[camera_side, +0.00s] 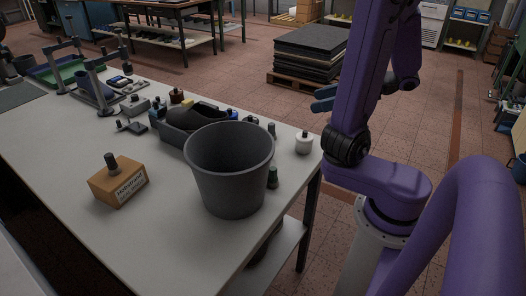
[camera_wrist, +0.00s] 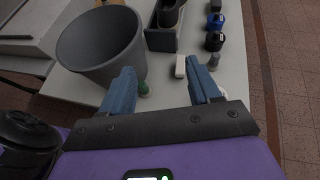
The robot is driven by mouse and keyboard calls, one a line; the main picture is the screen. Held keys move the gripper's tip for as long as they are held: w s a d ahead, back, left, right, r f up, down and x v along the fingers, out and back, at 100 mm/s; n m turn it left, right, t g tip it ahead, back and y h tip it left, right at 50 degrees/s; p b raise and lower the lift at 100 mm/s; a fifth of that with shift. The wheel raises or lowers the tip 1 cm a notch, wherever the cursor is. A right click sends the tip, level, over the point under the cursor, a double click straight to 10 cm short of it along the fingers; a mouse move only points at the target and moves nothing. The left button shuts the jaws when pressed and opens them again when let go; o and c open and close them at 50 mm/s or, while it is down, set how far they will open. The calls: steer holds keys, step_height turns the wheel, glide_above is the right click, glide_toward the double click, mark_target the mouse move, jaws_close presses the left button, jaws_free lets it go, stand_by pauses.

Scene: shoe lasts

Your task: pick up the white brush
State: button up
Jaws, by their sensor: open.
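A small white block-shaped thing, seemingly the white brush (camera_wrist: 180,67), lies on the table in the wrist view. It sits beyond and between my fingertips, apart from both. I cannot make out bristles. My gripper (camera_wrist: 163,80) is open and empty, with its two blue fingers spread.
The tall grey bin (camera_side: 230,175) stands beside my left finger in the wrist view, near a green-based thing (camera_wrist: 144,89). A dark grey tray (camera_wrist: 160,38) and several knobbed bottles (camera_wrist: 214,42) flank the brush.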

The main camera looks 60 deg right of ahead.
steer(key=s+d+m+t+h, duration=0.1)
steer(key=s+m+h, duration=0.1)
glide_toward(274, 152)
steer(key=x, duration=0.4)
steer(key=shift+a+f, duration=0.15)
steer(key=shift+a, duration=0.3)
steer(key=shift+d+x, duration=0.1)
steer(key=shift+x, duration=1.35)
steer(key=shift+d+x, duration=0.15)
steer(key=shift+x, duration=1.3)
steer(key=shift+w, duration=0.1)
steer(key=c, duration=1.1)
